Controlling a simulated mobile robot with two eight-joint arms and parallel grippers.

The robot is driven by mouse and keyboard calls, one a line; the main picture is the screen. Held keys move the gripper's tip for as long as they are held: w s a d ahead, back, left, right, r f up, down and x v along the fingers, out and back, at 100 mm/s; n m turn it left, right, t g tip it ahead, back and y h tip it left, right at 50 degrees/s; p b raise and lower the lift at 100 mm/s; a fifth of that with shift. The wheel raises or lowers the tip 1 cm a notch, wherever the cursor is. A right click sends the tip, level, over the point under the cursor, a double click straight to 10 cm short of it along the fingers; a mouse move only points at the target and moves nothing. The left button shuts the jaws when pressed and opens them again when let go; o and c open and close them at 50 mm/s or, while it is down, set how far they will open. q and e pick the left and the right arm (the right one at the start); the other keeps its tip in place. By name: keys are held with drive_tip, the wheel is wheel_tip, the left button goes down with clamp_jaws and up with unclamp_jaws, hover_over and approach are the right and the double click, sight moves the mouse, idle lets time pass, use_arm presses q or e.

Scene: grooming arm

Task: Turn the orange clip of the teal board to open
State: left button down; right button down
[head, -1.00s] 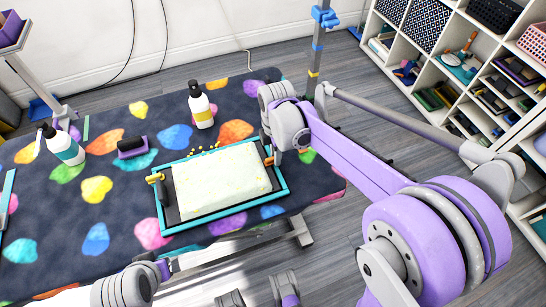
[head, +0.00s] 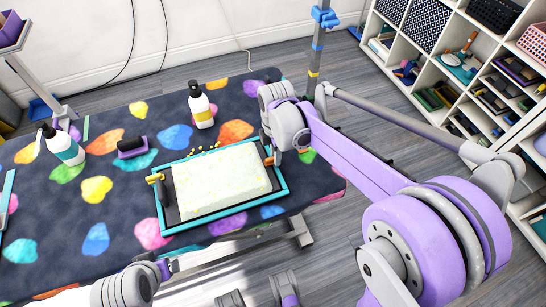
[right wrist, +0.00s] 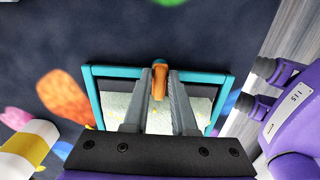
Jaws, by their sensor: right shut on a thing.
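The teal-framed board (head: 281,188) lies on the dark, colour-spotted mat with a pale, yellow-flecked slab (head: 220,178) on it. The orange clip (head: 268,160) is at the board's right edge, mostly hidden by my right gripper (head: 271,155). In the right wrist view the orange clip (right wrist: 159,79) stands at the middle of the teal rim, between the fingertips of my right gripper (right wrist: 160,85), which is shut on it. A dark clip with a yellow top (head: 155,179) is at the board's left edge. My left arm shows at the bottom left; its fingers cannot be made out.
A white bottle with a yellow label (head: 201,106) stands behind the board. A spray bottle (head: 63,147) and a dark brush (head: 131,147) are at the left of the mat (head: 120,215). Shelves (head: 455,60) stand at the right.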

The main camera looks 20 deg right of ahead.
idle(0.3)
drive_tip(key=shift+n, duration=1.4)
drive_tip(key=shift+n+p, duration=0.3)
drive_tip(key=shift+n, duration=1.1)
